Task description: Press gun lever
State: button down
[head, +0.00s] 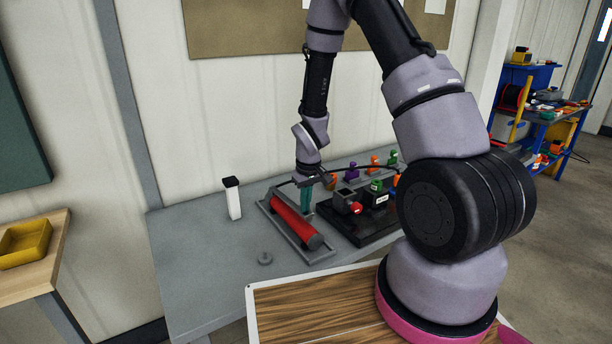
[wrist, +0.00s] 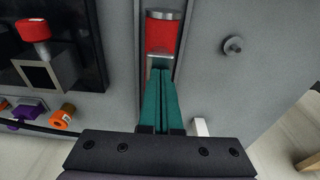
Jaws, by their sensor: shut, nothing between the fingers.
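A red cylinder (head: 297,222), apparently the body of the gun, lies in a grey tray-like frame on the grey table. No lever is clearly visible.
A black board (head: 345,231) with a red-knobbed box and several coloured parts stands right of the gun. A white bottle with a black cap (head: 234,200) stands to its left. A small grey round part (head: 265,259) lies in front. The table's left front is otherwise clear.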

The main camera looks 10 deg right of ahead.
notch_tip(320, 180, up, 3)
jog(key=shift+r, duration=0.15)
jog(key=s+d+r, duration=0.1)
jog(key=s+r, duration=0.3)
jog(key=r, duration=0.5)
jog(key=shift+d+r, duration=0.15)
jog(key=shift+r, duration=0.1)
jog(key=s+d+r+m+t, duration=0.1)
jog(key=s+r+m+t, duration=0.1)
jog(key=s+r, duration=0.3)
jog(key=s+d+r+m+t+y, duration=0.1)
jog(key=s+r, duration=0.5)
jog(key=r, duration=0.8)
jog(key=s+d+r+m+t, duration=0.2)
jog(key=s+r+m, duration=0.2)
jog(key=r, duration=0.6)
jog(key=shift+s+d+m+t+y, duration=0.3)
jog(key=shift+s+m+t, duration=0.1)
jog(key=shift+s, duration=0.7)
